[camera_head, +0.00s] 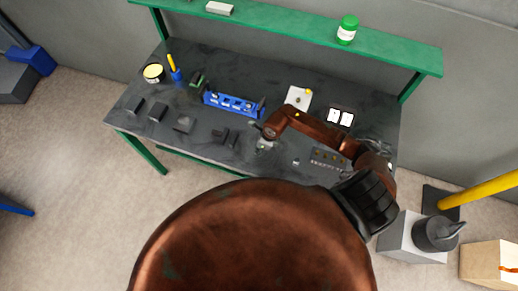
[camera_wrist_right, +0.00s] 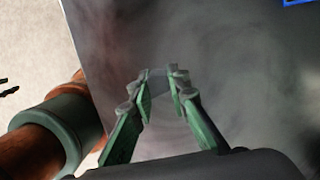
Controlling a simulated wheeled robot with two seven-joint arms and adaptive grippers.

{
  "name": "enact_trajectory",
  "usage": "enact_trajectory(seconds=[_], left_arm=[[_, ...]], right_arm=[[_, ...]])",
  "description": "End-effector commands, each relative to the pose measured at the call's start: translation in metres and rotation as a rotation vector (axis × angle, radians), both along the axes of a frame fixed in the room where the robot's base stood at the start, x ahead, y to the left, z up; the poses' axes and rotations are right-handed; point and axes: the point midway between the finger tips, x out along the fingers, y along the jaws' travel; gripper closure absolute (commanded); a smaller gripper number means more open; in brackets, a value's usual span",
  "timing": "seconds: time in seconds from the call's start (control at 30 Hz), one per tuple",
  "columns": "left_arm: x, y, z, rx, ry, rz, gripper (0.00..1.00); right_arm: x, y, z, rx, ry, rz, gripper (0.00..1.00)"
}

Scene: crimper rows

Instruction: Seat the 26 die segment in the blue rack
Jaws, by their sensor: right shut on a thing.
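The blue rack (camera_head: 233,105) stands on the dark table, with several small pale and dark parts along it. My right arm reaches in from the right, and its gripper (camera_head: 264,146) is over the table in front of the rack's right end. In the right wrist view, the green fingers of my right gripper (camera_wrist_right: 161,86) are shut on a small grey piece, likely a die segment (camera_wrist_right: 161,76). The piece is mostly hidden by the fingertips, and no number can be read on it. My left gripper is not in view.
A grey block with holes (camera_head: 328,158) lies right of my right gripper. Dark blocks (camera_head: 184,124) lie at the left. A dark tool (camera_head: 226,137) lies near the front edge. A white card (camera_head: 299,98) lies behind. A green shelf (camera_head: 290,22) runs above the back.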

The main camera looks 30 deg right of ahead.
Motion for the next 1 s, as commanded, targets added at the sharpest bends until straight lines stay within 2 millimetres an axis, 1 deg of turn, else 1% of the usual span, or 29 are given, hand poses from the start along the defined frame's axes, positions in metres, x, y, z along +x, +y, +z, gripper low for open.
enact_trajectory(seconds=[0.17, 0.83, 1.0], left_arm=[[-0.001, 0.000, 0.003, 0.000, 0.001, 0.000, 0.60], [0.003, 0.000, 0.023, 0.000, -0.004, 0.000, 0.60], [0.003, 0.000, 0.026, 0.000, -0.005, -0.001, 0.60]], right_arm=[[0.001, 0.000, 0.005, 0.000, -0.001, 0.000, 1.00], [0.001, 0.000, 0.037, 0.000, -0.001, 0.001, 1.00], [0.000, 0.000, 0.041, 0.001, -0.001, 0.000, 1.00]])
